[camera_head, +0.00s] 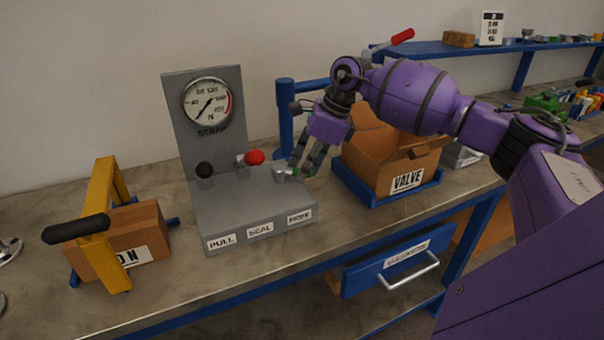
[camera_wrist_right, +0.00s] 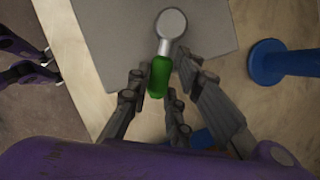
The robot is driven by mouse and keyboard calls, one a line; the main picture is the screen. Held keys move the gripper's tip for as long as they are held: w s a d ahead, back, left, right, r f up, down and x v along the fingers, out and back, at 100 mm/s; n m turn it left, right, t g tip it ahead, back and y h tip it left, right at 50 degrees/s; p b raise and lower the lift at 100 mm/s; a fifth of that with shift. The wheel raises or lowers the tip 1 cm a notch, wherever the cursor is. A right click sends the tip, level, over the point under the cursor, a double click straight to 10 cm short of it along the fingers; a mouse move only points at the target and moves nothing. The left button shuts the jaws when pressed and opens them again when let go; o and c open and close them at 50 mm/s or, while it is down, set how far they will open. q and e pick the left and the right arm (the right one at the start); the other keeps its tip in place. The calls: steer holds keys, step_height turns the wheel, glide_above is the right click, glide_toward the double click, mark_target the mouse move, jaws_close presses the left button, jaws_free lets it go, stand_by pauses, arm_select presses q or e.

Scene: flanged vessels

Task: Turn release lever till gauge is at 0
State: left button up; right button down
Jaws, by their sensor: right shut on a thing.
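The gauge (camera_head: 207,103) is a round white dial on an upright grey panel. Its needle points to the lower left; the exact reading is too small to tell. The release lever shows in the wrist view as a round pivot (camera_wrist_right: 171,24) with a short metal stem and green grip (camera_wrist_right: 159,76). In the head view its pivot (camera_head: 281,174) sits at the right of the grey block (camera_head: 240,211), and the fingers mostly cover the grip. My right gripper (camera_head: 303,166) is shut on the green grip, with fingers on both sides.
A blue post (camera_head: 286,117) rises behind the block. A cardboard box (camera_head: 384,165) is close on the right. A yellow frame with black handle (camera_head: 77,229) stands at the left.

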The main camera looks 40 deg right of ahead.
steer(key=n, duration=0.1)
steer(key=w+d+n+g+b, duration=0.1)
steer(key=n, duration=0.1)
steer(key=shift+w+d, duration=0.1)
steer(key=shift+w, duration=0.1)
stand_by(0.5)
steer(key=c, duration=1.6)
jaws_free()
steer(key=shift+y, duration=0.3)
steer(key=v, duration=1.2)
